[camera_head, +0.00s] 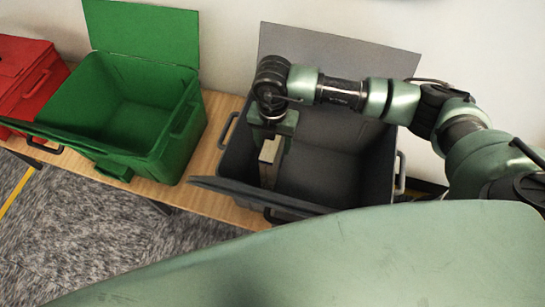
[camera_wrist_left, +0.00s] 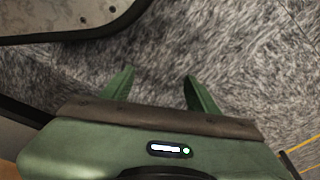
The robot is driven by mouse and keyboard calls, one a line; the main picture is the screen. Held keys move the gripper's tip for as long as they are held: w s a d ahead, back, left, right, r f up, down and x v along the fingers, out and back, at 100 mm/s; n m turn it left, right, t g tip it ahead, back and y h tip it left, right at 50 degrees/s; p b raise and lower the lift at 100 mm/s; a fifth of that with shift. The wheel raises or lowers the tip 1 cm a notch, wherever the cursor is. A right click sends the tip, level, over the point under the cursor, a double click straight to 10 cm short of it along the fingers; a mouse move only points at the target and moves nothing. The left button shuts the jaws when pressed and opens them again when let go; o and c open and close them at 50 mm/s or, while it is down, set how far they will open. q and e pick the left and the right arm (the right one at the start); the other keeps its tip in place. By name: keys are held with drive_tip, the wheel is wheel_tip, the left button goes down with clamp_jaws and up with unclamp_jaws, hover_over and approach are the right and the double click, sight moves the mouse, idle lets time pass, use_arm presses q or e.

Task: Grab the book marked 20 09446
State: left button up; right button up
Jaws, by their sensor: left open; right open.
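My right gripper (camera_head: 273,138) reaches down into the open grey bin (camera_head: 232,165) at its left side, and its jaws are open. A pale, narrow block (camera_head: 268,160), which may be a book seen edge-on, stands upright right below and at the gripper. I cannot tell whether the fingers touch it. No marking such as 20 09446 can be read. My left gripper (camera_wrist_left: 157,82) shows in the left wrist view with its two green fingers apart and nothing between them, over grey carpet.
An open green bin (camera_head: 178,150) stands left of the grey one, and a closed red bin (camera_head: 20,85) farther left. They stand on a wooden table (camera_head: 222,115) against a white wall. Grey carpet (camera_head: 90,240) lies in front. The raised grey lid (camera_head: 340,55) is behind my right arm.

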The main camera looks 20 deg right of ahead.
wheel_tip(320, 180, down, 2)
drive_tip(key=shift+f, duration=0.2)
clamp_jaws()
drive_tip(key=shift+r, duration=0.1)
idle(1.3)
